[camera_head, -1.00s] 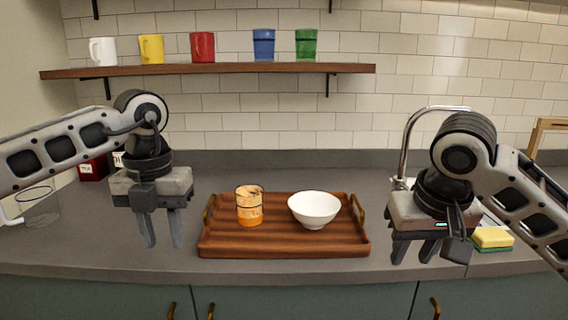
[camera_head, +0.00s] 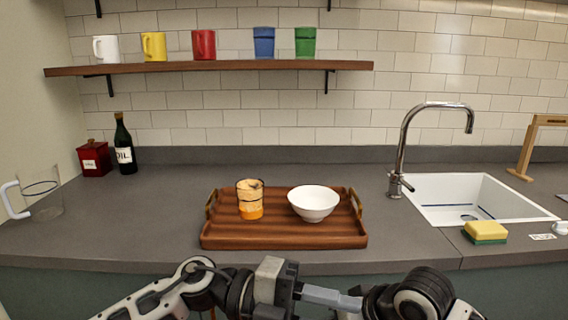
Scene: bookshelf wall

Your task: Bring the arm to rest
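Both my arms are folded low in front of the counter's front edge, at the bottom of the head view. My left gripper (camera_head: 335,298) points to the right, its grey fingers seen edge-on, so its opening cannot be judged. The wrist of my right arm (camera_head: 420,295) is beside those fingertips. My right gripper is mostly hidden or cut off by the bottom edge. No object shows in either gripper.
A wooden tray (camera_head: 285,242) on the counter holds a glass with orange contents (camera_head: 250,200) and a white bowl (camera_head: 314,203). A glass pitcher (camera_head: 42,200), red box (camera_head: 94,159), oil bottle (camera_head: 124,145), tap (camera_head: 402,150), sink (camera_head: 470,195) and sponge (camera_head: 485,232) stand around it. Mugs line the shelf (camera_head: 210,67).

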